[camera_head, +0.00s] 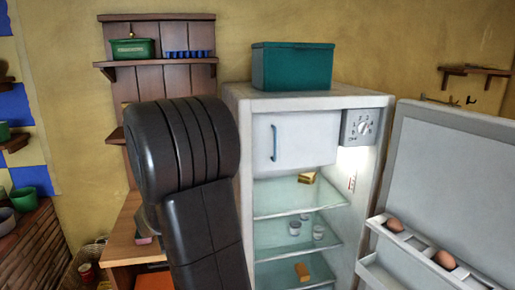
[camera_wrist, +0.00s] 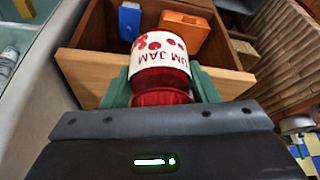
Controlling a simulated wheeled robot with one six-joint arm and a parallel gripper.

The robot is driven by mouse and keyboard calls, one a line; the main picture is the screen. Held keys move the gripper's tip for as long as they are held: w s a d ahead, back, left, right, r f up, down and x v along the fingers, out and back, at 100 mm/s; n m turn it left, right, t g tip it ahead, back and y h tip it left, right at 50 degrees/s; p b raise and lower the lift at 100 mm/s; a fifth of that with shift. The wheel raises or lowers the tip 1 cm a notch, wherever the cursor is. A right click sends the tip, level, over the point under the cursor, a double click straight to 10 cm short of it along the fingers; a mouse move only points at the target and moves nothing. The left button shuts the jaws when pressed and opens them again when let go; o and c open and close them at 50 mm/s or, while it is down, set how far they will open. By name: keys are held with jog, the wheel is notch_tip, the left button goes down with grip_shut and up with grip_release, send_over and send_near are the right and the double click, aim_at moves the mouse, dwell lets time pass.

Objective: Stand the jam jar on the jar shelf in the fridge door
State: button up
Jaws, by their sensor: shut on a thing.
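The jam jar (camera_wrist: 158,68) is red with a white label reading "UM JAM", upside down in the wrist view. My gripper (camera_wrist: 160,90) is shut on it, one green finger on each side. In the head view my dark arm hides the gripper and jar. The fridge (camera_head: 240,150) stands open, and its door (camera_head: 440,165) is swung out to the right. An upper door rack (camera_head: 418,248) holds brown eggs. Part of a lower door rack (camera_head: 380,274) shows at the bottom edge; I cannot tell whether it is the jar shelf.
Fridge shelves (camera_head: 275,205) hold small glass jars (camera_head: 318,232) and yellow food. A teal box (camera_head: 292,66) sits on top of the fridge. In the wrist view, a wooden compartment (camera_wrist: 85,80) with a blue item (camera_wrist: 130,20) and an orange item (camera_wrist: 183,33) lies behind the jar.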

jog(key=w+d+f+m+h, duration=0.1)
jog(key=w+d+f+m, duration=0.2)
jog(key=d+f, duration=0.3)
jog(key=w+d+f+m+h, duration=0.1)
jog(key=w+d+f+m, duration=0.2)
jog(key=d, duration=1.3)
jog(key=w+f, duration=0.3)
jog(key=shift+d+t, duration=0.2)
jog(key=shift+t, duration=0.1)
